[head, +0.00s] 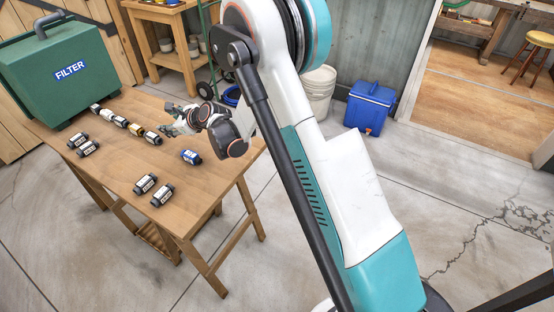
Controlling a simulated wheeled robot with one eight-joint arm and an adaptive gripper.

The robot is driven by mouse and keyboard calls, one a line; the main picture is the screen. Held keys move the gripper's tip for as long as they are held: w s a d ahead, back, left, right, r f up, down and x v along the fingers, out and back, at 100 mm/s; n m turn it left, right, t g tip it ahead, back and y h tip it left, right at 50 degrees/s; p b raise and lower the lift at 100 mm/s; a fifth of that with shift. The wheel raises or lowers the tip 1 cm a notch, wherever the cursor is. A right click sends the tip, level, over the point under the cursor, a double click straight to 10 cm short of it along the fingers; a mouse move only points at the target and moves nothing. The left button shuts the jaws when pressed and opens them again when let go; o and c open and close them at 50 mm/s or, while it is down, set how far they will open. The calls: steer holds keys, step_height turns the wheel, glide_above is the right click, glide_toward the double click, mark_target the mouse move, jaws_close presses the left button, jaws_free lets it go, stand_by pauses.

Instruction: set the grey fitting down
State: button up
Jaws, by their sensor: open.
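Several short cylindrical fittings with dark ends and labelled middles lie on the wooden table (118,218). A pair with grey-white labels lies near the front edge: one fitting (145,184) and another fitting (162,195) beside it. A second such pair, a fitting (78,141) and a fitting (88,149), lies at the left. I cannot tell which is the grey fitting of the task. My gripper (172,119) is open over the table's far right part, with no fitting seen between its fingers. It is near the end of a row of fittings (137,130).
A blue-labelled fitting (191,157) lies alone near the table's right edge. A green FILTER box (60,85) stands at the back left. The table's front left is clear. A blue cooler (369,108) and white bucket (319,92) stand on the floor beyond.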

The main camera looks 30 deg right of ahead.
steer(key=s+d+r+n+g+h, duration=0.1)
steer(key=s+d+r+n+h, duration=0.1)
steer(key=s+d+r+n, duration=0.5)
steer(key=s+d+r+n+g+h, duration=0.1)
steer(key=s+d+r+n, duration=0.1)
steer(key=s+r+n, duration=0.7)
steer(key=s+d+n+h, duration=0.1)
steer(key=s+d+n, duration=0.2)
steer(key=s, duration=0.7)
steer(key=s+d+n+g+h, duration=0.1)
steer(key=s+d+n, duration=0.2)
steer(key=s, duration=0.6)
steer(key=s+d+n+h, duration=0.2)
steer(key=s+d+n, duration=0.1)
steer(key=s, duration=0.7)
steer(key=shift+s+d+f+n+g, duration=0.3)
steer(key=shift+d+g, duration=0.1)
